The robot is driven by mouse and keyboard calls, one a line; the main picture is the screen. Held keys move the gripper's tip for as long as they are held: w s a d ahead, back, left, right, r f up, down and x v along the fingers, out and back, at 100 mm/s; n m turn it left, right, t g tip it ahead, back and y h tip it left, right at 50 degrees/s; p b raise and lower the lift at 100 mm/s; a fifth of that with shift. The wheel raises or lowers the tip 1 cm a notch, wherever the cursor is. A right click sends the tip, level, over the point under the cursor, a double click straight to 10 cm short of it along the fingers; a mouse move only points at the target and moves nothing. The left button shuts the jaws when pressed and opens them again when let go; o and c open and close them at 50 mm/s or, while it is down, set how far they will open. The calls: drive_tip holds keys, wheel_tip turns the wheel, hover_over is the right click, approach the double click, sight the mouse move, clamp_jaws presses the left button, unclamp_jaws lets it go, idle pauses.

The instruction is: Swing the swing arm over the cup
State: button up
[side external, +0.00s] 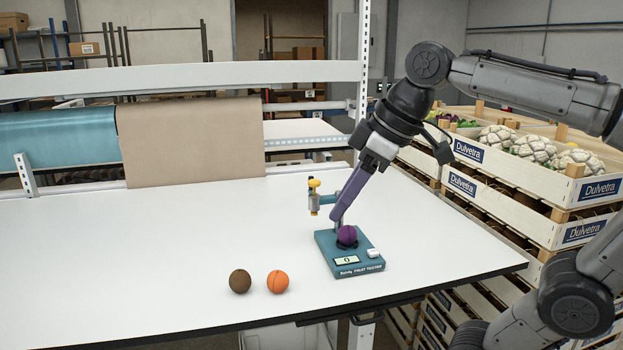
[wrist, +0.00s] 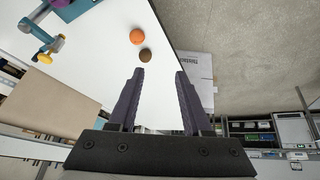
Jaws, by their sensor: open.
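The fruit tester (side external: 340,262) is a teal base with a display, a white button and a dark round cup (side external: 346,245). A purple ball (side external: 347,234) sits in the cup. The teal swing arm (side external: 327,201) with its yellow head (side external: 314,196) sticks out to the left of the post, off to the side of the cup. The swing arm also shows at the upper left of the wrist view (wrist: 38,35). My gripper (side external: 337,216) has purple fingers, which overlap the post in the side view. In the wrist view my gripper (wrist: 160,74) is open and empty, apart from the swing arm.
A brown ball (side external: 240,281) and an orange ball (side external: 278,281) lie on the white table (side external: 150,270) left of the tester. A brown paper sheet (side external: 190,140) hangs behind. Vegetable crates (side external: 500,170) stand at the right. The table's left side is clear.

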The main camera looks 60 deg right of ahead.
drive_tip(key=w+d+r, duration=0.6)
drive_tip(key=w+r, duration=0.1)
drive_tip(key=w, duration=0.2)
drive_tip(key=m+g, duration=0.1)
drive_tip(key=m, duration=0.2)
hover_over(311, 177)
drive_tip(key=s, duration=0.5)
wheel_tip(311, 177, down, 6)
drive_tip(key=shift+h, duration=0.3)
drive_tip(key=x, duration=1.3)
drive_tip(key=shift+w+d+f, duration=0.1)
drive_tip(key=shift+d+f, duration=0.1)
drive_tip(key=shift+f, duration=0.1)
clamp_jaws()
drive_tip(key=shift+r, duration=0.1)
